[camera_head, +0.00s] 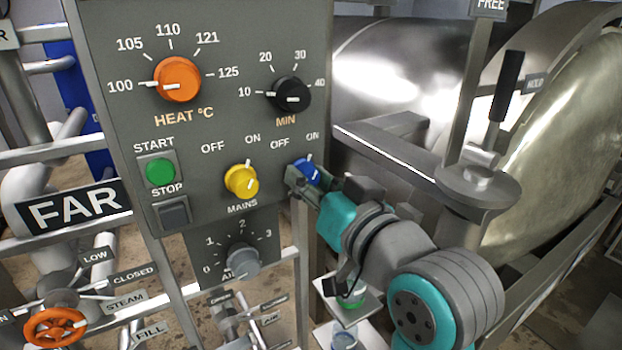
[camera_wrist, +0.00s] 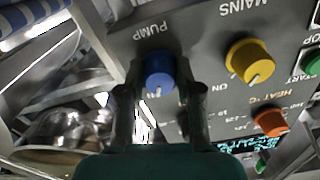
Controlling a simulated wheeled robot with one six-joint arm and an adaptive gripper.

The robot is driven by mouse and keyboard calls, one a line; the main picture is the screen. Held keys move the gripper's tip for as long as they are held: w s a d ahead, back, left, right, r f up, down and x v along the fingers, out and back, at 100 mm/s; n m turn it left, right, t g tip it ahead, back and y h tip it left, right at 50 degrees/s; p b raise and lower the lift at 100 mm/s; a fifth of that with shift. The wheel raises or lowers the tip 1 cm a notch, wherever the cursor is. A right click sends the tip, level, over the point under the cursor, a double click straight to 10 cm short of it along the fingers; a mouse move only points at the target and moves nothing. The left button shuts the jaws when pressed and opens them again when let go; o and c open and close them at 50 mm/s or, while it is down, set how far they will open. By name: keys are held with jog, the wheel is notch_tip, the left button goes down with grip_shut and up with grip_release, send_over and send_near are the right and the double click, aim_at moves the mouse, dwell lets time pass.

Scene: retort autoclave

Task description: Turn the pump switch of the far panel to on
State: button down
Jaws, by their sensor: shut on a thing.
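The pump switch is a blue round knob (camera_head: 308,171) with a white pointer mark, at the lower right of the grey far panel (camera_head: 215,125). In the head view, OFF and ON are printed above it. My gripper (camera_head: 304,182) reaches it from the lower right and is shut on it. In the wrist view, the blue knob (camera_wrist: 159,72) sits between the two fingers of my gripper (camera_wrist: 160,82), below the upside-down PUMP label. Its white mark points down there; its exact setting is hard to tell, as the fingers hide nearby print.
The yellow mains knob (camera_head: 241,180) is close on the left. The orange heat knob (camera_head: 177,79) and black minute knob (camera_head: 289,94) are above. A grey knob (camera_head: 243,260) is below. A lever (camera_head: 507,88) and steel vessel (camera_head: 400,75) stand right of the panel.

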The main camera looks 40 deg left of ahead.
jog(key=c, duration=0.8)
grip_release()
jog(key=v, duration=1.2)
jog(key=shift+f, duration=0.1)
